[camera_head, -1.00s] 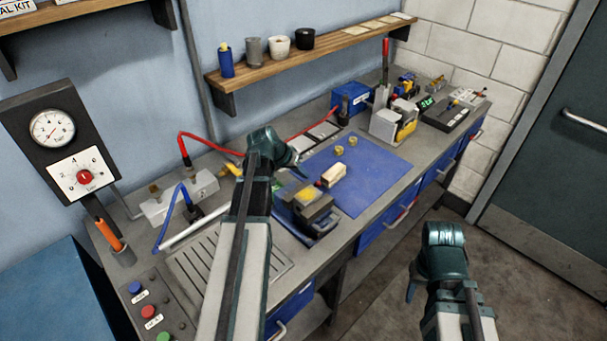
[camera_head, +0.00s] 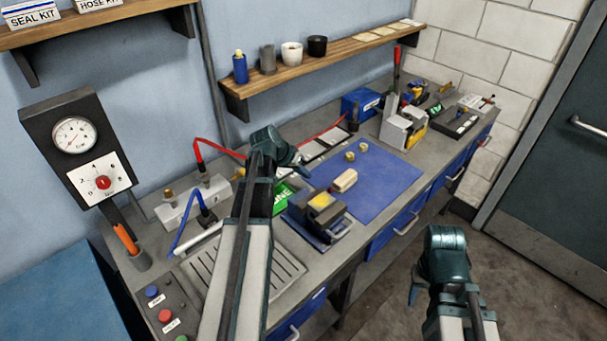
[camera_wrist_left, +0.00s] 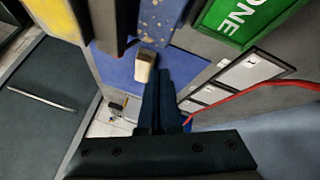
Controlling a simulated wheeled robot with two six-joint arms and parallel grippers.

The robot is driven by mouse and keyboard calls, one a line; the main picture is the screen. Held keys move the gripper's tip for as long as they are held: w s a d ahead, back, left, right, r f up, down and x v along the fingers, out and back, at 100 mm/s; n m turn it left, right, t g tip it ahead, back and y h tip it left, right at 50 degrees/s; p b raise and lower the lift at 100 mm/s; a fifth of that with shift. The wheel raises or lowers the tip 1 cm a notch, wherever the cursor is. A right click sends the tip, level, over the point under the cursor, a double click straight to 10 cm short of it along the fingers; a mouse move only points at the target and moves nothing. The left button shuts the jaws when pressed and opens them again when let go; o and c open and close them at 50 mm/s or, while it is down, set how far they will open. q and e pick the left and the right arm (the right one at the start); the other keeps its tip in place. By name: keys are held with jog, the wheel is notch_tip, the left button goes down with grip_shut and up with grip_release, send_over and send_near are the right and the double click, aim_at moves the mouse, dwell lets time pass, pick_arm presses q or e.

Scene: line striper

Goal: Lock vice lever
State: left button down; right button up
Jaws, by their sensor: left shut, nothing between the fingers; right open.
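The vice (camera_head: 318,222), a dark grey block with a yellow top, stands on the bench at the left end of a blue mat (camera_head: 385,185). I cannot make out its lever clearly. Dark parts with a yellow face, likely the vice (camera_wrist_left: 104,22), show at the top left of the left wrist view. My left gripper (camera_head: 294,158) is above the bench, behind and left of the vice; its fingers (camera_wrist_left: 160,100) are together and empty. My left arm hides part of the bench. My right gripper (camera_head: 414,288) is open and empty, in front of the bench.
A pale block (camera_head: 345,180) and small brass pieces (camera_head: 356,152) lie on the mat. A green sign (camera_head: 285,197) stands beside the vice. A press with a red-handled lever (camera_head: 397,62) stands farther right. Hoses and a valve block (camera_head: 195,202) are at left. A shelf (camera_head: 310,70) runs above.

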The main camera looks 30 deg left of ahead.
pick_arm(q)
jog(key=s+r+p, duration=0.6)
jog(key=r+p, duration=0.1)
jog(key=r, duration=0.1)
jog(key=shift+d, duration=0.3)
pick_arm(e)
notch_tip(320, 180, up, 8)
jog(key=shift+a, duration=0.15)
